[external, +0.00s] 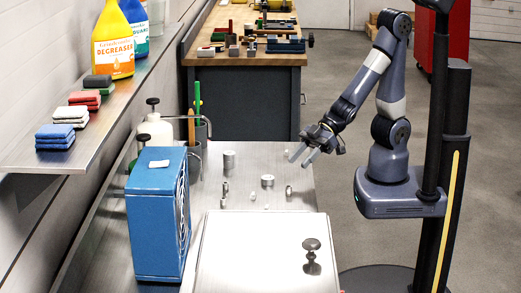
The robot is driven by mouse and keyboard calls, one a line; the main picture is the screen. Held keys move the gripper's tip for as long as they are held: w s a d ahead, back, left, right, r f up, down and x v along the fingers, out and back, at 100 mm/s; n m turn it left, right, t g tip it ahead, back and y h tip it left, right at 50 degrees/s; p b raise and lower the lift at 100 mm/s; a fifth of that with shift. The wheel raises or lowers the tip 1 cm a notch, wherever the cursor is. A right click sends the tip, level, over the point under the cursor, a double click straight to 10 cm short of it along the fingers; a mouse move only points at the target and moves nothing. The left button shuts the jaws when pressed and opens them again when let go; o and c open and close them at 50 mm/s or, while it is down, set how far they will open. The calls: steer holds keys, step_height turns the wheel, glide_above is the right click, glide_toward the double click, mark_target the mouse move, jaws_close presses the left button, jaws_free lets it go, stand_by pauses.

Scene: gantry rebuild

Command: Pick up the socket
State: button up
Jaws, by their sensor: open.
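Several small metal cylinders stand or lie on the steel tabletop (300,204). They include a wider one (229,160) at the back left, a short one (267,181) in the middle, a small one (289,190) at the right and a slim dark one (226,187) at the left. Which of them is the socket I cannot tell at this size. My gripper (299,161) is open, above the right side of the tabletop. Its fingers point left and down, apart from the cylinders, with nothing visible between them.
A blue box fan (158,228) stands at the left. A steel lid or cover with a dark knob (311,247) fills the front. A white pump bottle (153,132) and a holder with tools (199,128) stand at the back left. A wooden workbench (245,62) lies behind.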

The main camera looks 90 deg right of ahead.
mark_target(294, 192)
steer(key=s+f+n+y+b, duration=0.2)
steer(key=s, duration=0.2)
steer(key=shift+b+x, duration=0.75)
steer(key=shift+x, duration=4.4)
steer(key=shift+w+r, duration=0.15)
steer(key=shift+r, duration=0.05)
steer(key=shift+c, duration=0.2)
jaws_close()
